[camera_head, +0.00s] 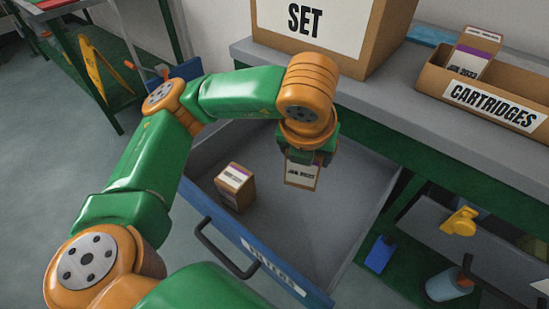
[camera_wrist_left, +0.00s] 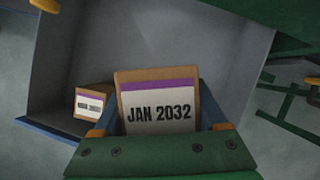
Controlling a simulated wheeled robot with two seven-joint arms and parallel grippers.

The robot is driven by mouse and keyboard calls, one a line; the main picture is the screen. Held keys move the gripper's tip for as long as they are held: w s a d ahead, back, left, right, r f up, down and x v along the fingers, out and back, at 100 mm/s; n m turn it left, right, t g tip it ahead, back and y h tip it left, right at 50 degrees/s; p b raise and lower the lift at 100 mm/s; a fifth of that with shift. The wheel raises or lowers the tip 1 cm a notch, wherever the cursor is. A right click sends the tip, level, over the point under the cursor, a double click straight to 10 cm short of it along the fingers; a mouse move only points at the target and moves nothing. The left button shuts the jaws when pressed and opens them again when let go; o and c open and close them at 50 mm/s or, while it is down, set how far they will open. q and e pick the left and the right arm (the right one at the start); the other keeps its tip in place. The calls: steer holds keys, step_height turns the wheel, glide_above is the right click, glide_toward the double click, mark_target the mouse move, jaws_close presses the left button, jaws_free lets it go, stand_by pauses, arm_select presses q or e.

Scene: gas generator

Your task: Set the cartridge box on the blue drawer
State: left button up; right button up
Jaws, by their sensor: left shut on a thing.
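My left gripper (camera_head: 312,155) is shut on a small brown cartridge box (camera_head: 302,175) with a white label and purple stripe. In the left wrist view the held box (camera_wrist_left: 158,103) reads "JAN 2032" and sits between the fingers. It hangs over the open blue-fronted drawer (camera_head: 240,245); whether it touches the drawer floor is unclear. A second cartridge box (camera_head: 235,186) stands inside the drawer, left of the held one, and also shows in the left wrist view (camera_wrist_left: 92,102). My right gripper is in neither view.
A grey bench (camera_head: 400,95) holds a large "SET" box (camera_head: 318,30) and an open "CARTRIDGES" box (camera_head: 490,100) with another cartridge box (camera_head: 474,55) in it. A second drawer (camera_head: 475,245) is at lower right. The drawer's right side has free room.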

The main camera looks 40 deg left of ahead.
arm_select(q)
steer(key=w+a+f+b, duration=0.1)
steer(key=w+a+f, duration=0.1)
steer(key=a+f, duration=0.1)
steer(key=w+a+f+b, duration=0.2)
steer(key=a+f, duration=0.1)
steer(key=a, duration=0.1)
steer(key=w+a+f+b, duration=0.1)
steer(key=w+a+f, duration=0.1)
steer(key=a+f, duration=0.1)
steer(key=shift+w+a+f+b, duration=0.1)
steer(key=shift+a+f+b, duration=0.1)
steer(key=shift+a+b, duration=0.25)
steer(key=f, duration=0.3)
steer(key=shift+w+a+f+b, duration=0.15)
steer(key=shift+a+f+b, duration=0.05)
steer(key=shift+a+b, duration=0.1)
steer(key=shift+d+r, duration=0.1)
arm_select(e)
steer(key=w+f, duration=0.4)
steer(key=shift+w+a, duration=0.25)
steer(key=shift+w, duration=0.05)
